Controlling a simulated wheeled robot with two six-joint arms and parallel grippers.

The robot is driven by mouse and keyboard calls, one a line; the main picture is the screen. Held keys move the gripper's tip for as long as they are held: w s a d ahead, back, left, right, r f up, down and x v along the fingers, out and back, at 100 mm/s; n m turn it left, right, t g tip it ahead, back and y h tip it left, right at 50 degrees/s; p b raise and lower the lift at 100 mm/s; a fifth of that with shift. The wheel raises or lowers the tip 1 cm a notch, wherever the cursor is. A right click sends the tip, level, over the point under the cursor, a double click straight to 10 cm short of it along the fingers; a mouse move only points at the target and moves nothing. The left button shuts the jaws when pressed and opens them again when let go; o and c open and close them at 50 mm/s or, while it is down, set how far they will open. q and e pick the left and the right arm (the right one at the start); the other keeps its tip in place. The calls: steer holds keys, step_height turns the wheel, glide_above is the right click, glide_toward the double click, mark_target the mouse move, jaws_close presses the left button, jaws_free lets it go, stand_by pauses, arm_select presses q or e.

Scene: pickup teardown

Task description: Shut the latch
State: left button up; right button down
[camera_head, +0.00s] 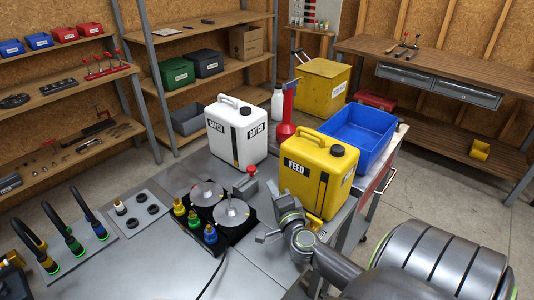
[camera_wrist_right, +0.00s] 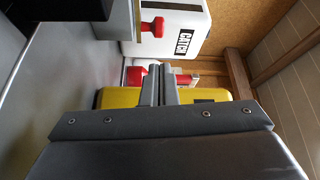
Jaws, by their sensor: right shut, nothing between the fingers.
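The latch (camera_head: 248,180) is a small grey clamp with a red knob on the grey bench, beside the near corner of the white catch can (camera_head: 236,130). Its red knob also shows at the top of the right wrist view (camera_wrist_right: 154,27), in front of the white can. I cannot tell how far the latch is turned. My right gripper (camera_head: 264,237) is low over the bench, in front of the yellow feed can (camera_head: 320,172) and apart from the latch. Its fingers are together and empty in the right wrist view (camera_wrist_right: 159,70).
A black block with two round discs (camera_head: 232,212) and coloured fittings stands left of my right gripper. A red spouted can (camera_head: 285,112) and a blue bin (camera_head: 362,133) are behind. Hoses (camera_head: 72,243) stand at the left. Some bench in front is bare.

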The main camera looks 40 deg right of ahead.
mark_target(250, 171)
steer(key=x, duration=0.8)
steer(key=shift+w+d+r, duration=0.1)
steer(key=shift+w+d, duration=0.05)
steer(key=shift+w, duration=0.1)
steer(key=shift+a+p, duration=0.35)
steer(key=shift+p, duration=0.1)
steer(key=a+p, duration=0.1)
steer(key=a, duration=0.2)
steer(key=shift+s+a+p, duration=0.15)
steer(key=shift+p, duration=0.15)
